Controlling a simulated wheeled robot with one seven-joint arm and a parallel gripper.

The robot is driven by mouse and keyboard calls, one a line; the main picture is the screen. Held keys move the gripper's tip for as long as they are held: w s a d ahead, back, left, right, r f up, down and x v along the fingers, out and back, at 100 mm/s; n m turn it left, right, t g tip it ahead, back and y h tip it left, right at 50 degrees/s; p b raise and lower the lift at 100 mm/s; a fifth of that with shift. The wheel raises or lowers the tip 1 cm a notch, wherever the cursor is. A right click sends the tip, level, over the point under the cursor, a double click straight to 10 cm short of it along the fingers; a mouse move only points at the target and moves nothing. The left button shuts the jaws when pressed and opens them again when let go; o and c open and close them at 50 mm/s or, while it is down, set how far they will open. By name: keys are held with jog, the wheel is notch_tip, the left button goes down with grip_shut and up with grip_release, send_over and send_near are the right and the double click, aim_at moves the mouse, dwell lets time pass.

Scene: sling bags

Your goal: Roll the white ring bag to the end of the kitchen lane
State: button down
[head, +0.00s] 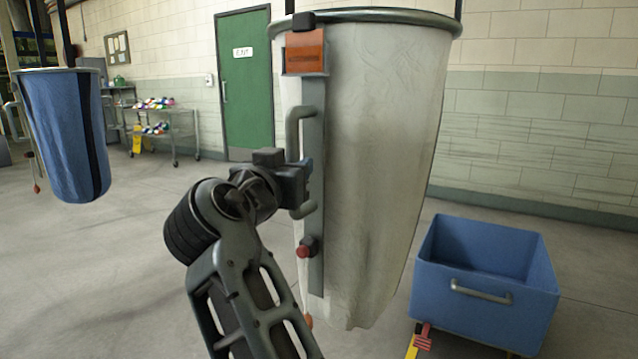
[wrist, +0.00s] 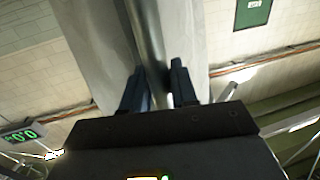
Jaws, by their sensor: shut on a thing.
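The white ring bag (head: 375,150) hangs in front of me in the head view, from a dark metal ring at its top. A grey vertical bar with an orange label (head: 304,52) and a grey handle (head: 294,125) runs down its left side. My gripper (head: 303,180) is at this side of the bag, shut on the handle, though the arm partly hides the grip. In the wrist view, the two dark fingers (wrist: 160,90) stand on either side of a grey metal bar, with the white bag close behind.
A blue wheeled bin (head: 480,320) stands on the floor at lower right, close to the bag. A blue hanging bag (head: 62,135) is at far left. A shelf cart (head: 165,130) and a green door (head: 245,80) are at the back. The floor on the left is clear.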

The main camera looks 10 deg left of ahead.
jog(key=shift+w+a, duration=0.2)
jog(key=shift+a, duration=0.3)
jog(key=c, duration=1)
grip_release()
jog(key=shift+s, duration=0.1)
jog(key=shift+s+a, duration=0.25)
jog(key=shift+s, duration=1.65)
jog(key=shift+s+a, duration=0.2)
jog(key=shift+s, duration=1.7)
